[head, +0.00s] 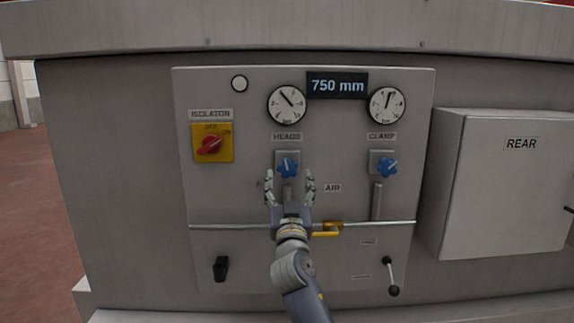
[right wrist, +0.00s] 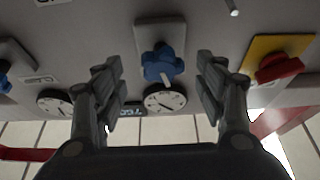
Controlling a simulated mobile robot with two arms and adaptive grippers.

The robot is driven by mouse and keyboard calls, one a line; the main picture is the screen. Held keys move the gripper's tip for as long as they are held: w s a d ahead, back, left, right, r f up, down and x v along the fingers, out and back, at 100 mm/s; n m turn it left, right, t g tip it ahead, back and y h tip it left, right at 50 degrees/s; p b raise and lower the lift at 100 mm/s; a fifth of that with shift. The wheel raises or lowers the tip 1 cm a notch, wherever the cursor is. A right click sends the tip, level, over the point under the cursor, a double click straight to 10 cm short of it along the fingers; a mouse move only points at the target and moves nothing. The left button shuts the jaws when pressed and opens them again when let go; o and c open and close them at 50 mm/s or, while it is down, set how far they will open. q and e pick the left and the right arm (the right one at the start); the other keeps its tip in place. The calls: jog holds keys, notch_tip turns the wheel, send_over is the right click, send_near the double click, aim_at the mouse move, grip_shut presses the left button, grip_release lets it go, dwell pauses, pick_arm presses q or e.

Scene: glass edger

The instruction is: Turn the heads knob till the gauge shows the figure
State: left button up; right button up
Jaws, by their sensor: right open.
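The heads knob (head: 287,167) is a blue lobed knob with a pale pointer, on a grey plate under the HEADS label. It also shows in the right wrist view (right wrist: 162,65), between the two fingers and apart from both. The heads gauge (head: 287,105) is a white dial above it, with its needle pointing to the upper left; its figures are too small to read surely. The dial shows in the right wrist view (right wrist: 165,99) too. My right gripper (head: 290,182) is open and empty in front of the heads knob. My left gripper is not in view.
The clamp knob (head: 386,167) and clamp gauge (head: 388,105) are to the right. A display (head: 337,85) reads 750 mm. A red and yellow isolator switch (head: 212,143) is to the left. A yellow lever (head: 327,230) and a horizontal pipe (head: 385,223) lie below; the REAR box (head: 500,190) protrudes right.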

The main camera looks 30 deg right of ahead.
aim_at(288, 173)
jog(key=shift+p+x, duration=0.55)
jog(key=shift+x, duration=2.2)
jog(key=shift+w+a+f, duration=0.1)
jog(key=c, duration=1.1)
